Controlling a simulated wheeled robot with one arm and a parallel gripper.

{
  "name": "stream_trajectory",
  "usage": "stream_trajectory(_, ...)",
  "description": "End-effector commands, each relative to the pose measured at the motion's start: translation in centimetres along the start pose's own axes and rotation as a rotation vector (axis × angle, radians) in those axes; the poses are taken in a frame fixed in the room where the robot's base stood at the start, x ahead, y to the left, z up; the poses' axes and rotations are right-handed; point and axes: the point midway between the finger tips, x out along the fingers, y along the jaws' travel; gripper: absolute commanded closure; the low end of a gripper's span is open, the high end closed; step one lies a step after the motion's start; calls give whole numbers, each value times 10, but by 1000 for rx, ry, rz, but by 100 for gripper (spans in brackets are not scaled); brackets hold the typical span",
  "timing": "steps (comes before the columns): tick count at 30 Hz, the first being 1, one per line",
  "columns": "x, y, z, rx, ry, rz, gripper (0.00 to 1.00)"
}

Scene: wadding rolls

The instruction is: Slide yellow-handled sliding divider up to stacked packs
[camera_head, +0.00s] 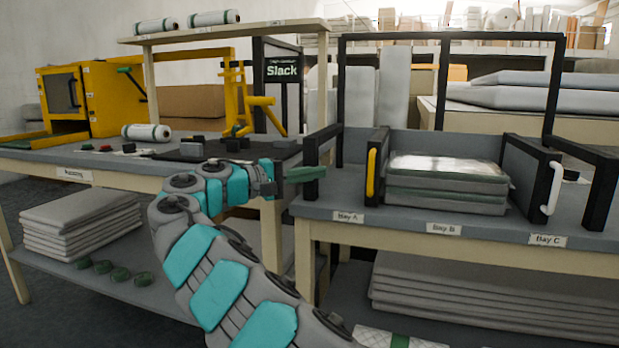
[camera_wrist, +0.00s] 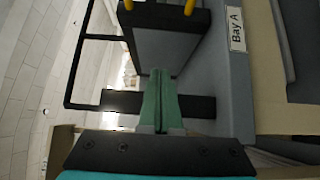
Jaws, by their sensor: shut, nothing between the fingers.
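The yellow-handled sliding divider (camera_head: 377,160) is a dark-framed upright panel at Bay A, with a yellow handle (camera_head: 371,173) on its front edge. It also shows at the top of the wrist view, as a grey panel (camera_wrist: 168,48) with part of its yellow handle (camera_wrist: 189,7). The stacked packs (camera_head: 445,186), grey and partly under clear film, lie to its right with a narrow-looking gap between. My gripper (camera_head: 322,172) is left of the divider, apart from its handle. Its green fingers (camera_wrist: 161,74) are shut and empty, seen against the bay's dark left end.
A white-handled divider (camera_head: 541,185) stands right of the packs. The bay's dark left end frame (camera_head: 311,160) stands close to my gripper. A tall dark frame (camera_head: 450,36) rises behind the bays. A packing table (camera_head: 60,160) with rolls and a yellow machine is at the left.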

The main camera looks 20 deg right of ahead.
Motion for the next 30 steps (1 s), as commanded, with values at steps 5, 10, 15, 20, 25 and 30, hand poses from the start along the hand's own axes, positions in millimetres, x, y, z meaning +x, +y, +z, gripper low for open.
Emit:
stream_trajectory(5,38,-2,1,-1,-4,0,100)
stream_trajectory(10,63,-1,4,0,-2,2,100)
stream_trajectory(15,72,-1,14,-1,-2,1,100)
stream_trajectory(20,80,0,22,0,-1,2,100)
stream_trajectory(25,86,0,27,0,0,1,100)
stream_trajectory(30,87,0,28,0,1,-1,100)
